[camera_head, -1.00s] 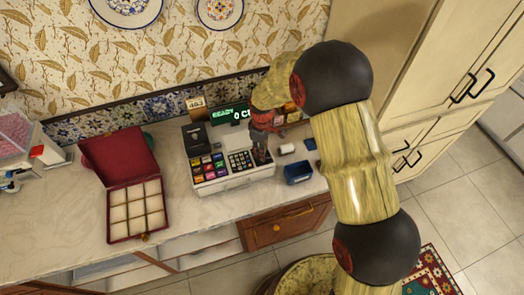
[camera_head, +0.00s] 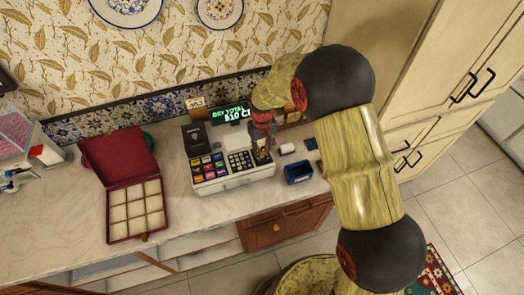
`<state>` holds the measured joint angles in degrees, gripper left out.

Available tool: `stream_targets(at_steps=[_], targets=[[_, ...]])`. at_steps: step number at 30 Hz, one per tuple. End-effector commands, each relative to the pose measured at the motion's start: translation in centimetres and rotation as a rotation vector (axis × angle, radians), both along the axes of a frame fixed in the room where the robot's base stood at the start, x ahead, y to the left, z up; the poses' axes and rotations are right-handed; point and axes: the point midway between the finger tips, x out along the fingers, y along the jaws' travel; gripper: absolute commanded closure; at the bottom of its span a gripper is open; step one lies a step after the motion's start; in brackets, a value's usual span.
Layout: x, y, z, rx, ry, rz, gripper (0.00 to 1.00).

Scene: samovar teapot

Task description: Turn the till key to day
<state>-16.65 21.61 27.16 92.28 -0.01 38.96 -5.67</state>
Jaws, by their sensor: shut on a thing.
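The till (camera_head: 232,180) stands on the counter, with coloured keys at its left and a number pad (camera_head: 241,160) in the middle. Its green display (camera_head: 229,113) reads "DAY TOTAL" with a figure below that looks like 810. My gripper (camera_head: 263,156) points down at the right end of the till's top, by the number pad. It is shut on the till key, which is too small and too covered by the fingers to see clearly. The key's exact angle cannot be told.
An open red box (camera_head: 134,206) with empty compartments lies left of the till. A dark blue tray (camera_head: 298,173) and a small white roll (camera_head: 286,149) sit close to the right of my gripper. The marble counter (camera_head: 185,222) is bare in front of the till.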

Motion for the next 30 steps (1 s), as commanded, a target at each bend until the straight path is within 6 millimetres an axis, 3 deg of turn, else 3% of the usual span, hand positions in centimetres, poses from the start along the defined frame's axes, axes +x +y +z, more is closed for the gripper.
stream_targets(at_steps=[9, 24, 25, 30], targets=[[0.07, 0.02, 0.05, 0.001, -0.002, -0.109, 1.00], [0.06, 0.03, 0.06, 0.001, -0.002, -0.126, 1.00], [0.06, 0.02, 0.06, 0.001, -0.002, -0.126, 0.77], [0.04, 0.02, 0.05, 0.000, -0.001, -0.125, 0.67]])
